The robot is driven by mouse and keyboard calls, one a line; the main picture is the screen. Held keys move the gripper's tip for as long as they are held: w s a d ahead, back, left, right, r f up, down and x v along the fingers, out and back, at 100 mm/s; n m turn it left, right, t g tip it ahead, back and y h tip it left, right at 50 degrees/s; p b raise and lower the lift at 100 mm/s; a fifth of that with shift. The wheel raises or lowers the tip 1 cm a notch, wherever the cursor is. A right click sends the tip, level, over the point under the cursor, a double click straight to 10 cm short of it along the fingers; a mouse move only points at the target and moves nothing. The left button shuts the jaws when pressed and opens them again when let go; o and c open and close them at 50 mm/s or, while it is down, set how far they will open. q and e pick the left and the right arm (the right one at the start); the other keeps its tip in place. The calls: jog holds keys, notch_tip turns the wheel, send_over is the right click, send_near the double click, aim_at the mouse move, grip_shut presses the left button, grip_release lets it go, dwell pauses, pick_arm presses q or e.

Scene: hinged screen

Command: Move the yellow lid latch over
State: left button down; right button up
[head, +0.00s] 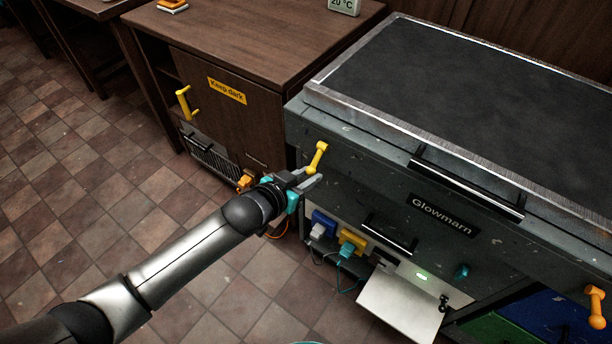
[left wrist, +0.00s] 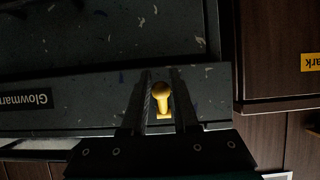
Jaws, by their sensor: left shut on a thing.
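The yellow lid latch (head: 319,156) is on the upper left of the grey unit's front, just below the lid edge. It leans, its knob end up and slightly right. My left gripper (head: 311,175) reaches it from the lower left and is shut on its lower part. In the left wrist view the yellow latch (left wrist: 161,96) sits between the two dark fingers of my left gripper (left wrist: 162,82). The grey lid (head: 470,85) lies closed on the unit. My right gripper is not in view.
An orange latch (head: 597,307) is at the unit's right end. A black bar handle (head: 466,184) sticks out along the lid front. Below are blue and yellow plugs (head: 352,240) with cables and a pale flap (head: 400,303). A wooden cabinet (head: 220,110) with a yellow handle (head: 185,103) stands left.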

pick_arm(q)
jog(key=shift+w+d+r, duration=0.1)
jog(key=shift+w+d, duration=0.05)
jog(key=shift+b+x, duration=0.65)
jog(key=shift+x, duration=0.1)
jog(key=shift+r, duration=0.1)
jog(key=c, duration=1.1)
grip_release()
jog(key=o, duration=0.5)
jog(key=shift+f, duration=0.25)
